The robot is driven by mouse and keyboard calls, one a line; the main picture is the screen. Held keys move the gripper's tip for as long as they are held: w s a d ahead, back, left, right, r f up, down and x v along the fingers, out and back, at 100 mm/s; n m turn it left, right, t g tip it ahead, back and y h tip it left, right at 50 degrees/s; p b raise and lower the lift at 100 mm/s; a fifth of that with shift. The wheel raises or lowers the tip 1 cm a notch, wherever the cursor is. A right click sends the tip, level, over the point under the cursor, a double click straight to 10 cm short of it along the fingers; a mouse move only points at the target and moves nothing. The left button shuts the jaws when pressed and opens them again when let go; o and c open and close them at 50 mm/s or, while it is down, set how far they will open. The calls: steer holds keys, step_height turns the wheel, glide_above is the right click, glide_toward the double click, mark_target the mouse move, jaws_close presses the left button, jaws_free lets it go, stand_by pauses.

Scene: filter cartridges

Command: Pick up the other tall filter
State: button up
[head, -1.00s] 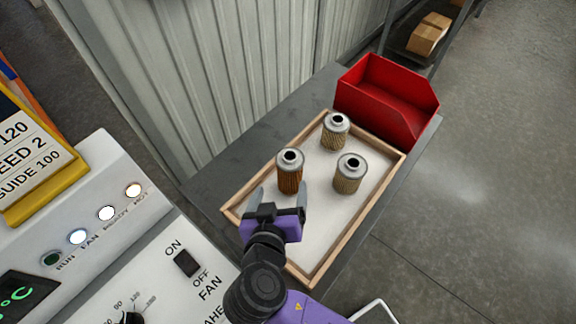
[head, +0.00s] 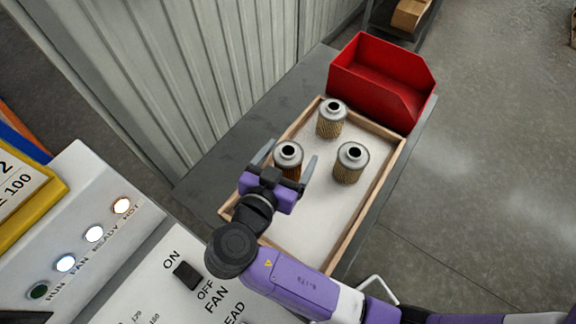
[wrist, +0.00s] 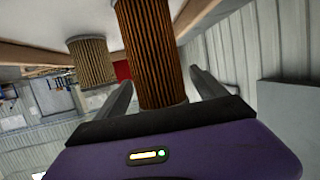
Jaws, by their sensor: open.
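A tall filter with orange-brown pleats and a grey metal cap (head: 288,152) stands upright at the left of the wooden-rimmed tray (head: 330,255). My gripper (head: 290,151) is open, its two fingers on either side of this filter. In the wrist view the same brown filter (wrist: 152,50) stands between my fingers, with gaps visible beside it. Two filters with tan pleats stand in the tray, one at the back (head: 331,120) and one at the right (head: 350,165). One tan filter (wrist: 92,62) also shows in the wrist view.
A red bin (head: 380,80) stands behind the tray on the grey bench (head: 235,135). A corrugated metal wall (head: 200,70) runs along the left. The control panel (head: 110,240) is at the lower left. The tray's front part is clear.

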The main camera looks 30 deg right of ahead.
steer(key=shift+x, duration=1.2)
steer(key=c, duration=1.5)
steer(key=shift+c, duration=0.2)
